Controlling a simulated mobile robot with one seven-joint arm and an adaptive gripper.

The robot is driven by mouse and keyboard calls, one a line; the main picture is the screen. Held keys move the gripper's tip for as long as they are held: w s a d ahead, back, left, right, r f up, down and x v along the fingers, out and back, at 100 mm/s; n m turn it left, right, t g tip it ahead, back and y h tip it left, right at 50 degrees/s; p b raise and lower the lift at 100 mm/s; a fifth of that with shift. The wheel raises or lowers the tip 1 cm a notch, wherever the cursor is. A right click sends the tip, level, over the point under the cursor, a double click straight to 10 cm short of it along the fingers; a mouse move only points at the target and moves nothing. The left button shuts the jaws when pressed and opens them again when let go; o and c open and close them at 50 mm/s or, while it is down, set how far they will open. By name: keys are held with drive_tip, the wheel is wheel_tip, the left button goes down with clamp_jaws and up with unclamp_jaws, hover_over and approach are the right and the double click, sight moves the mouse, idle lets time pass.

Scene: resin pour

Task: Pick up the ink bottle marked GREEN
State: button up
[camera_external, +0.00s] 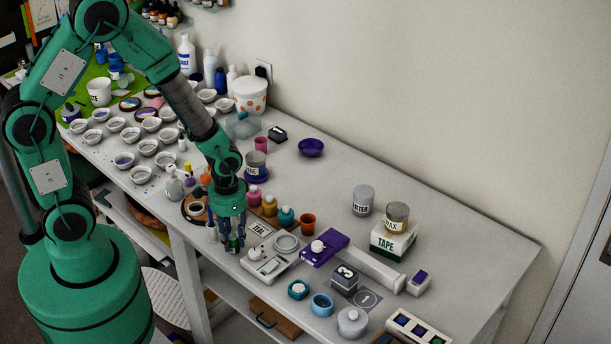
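My gripper (231,248) points down over the front part of the white table (455,262), left of a white scale. Its fingers are dark and small here, and I cannot tell whether they are open or hold anything. Right behind it stands a row of small ink bottles: a pink one (254,196), an amber one (270,206) and a teal one (286,216). I cannot read the word GREEN on any bottle. A card reading TEAL (259,228) lies in front of the row. My gripper and wrist hide part of the table and anything behind them.
The white scale (270,265) is just right of my gripper, with an orange cup (307,224) and a purple box (325,247) beyond it. Small bottles (174,188) and many white bowls (140,174) crowd the left. The back right of the table is mostly free.

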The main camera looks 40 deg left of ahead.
sight(230, 236)
drive_tip(key=shift+c, duration=1.4)
drive_tip(key=shift+r, duration=0.1)
clamp_jaws()
drive_tip(key=shift+r, duration=0.4)
drive_tip(key=r, duration=0.2)
drive_tip(key=shift+s+a+r+p, duration=0.1)
drive_tip(key=shift+s+r+p, duration=0.15)
drive_tip(key=shift+r+p, duration=0.1)
drive_tip(key=s+a+r+p, duration=0.1)
drive_tip(key=s+a, duration=0.4)
drive_tip(key=s, duration=0.9)
drive_tip(key=shift+s+a+r, duration=0.15)
drive_tip(key=shift+s+a, duration=0.05)
drive_tip(key=shift+s, duration=0.05)
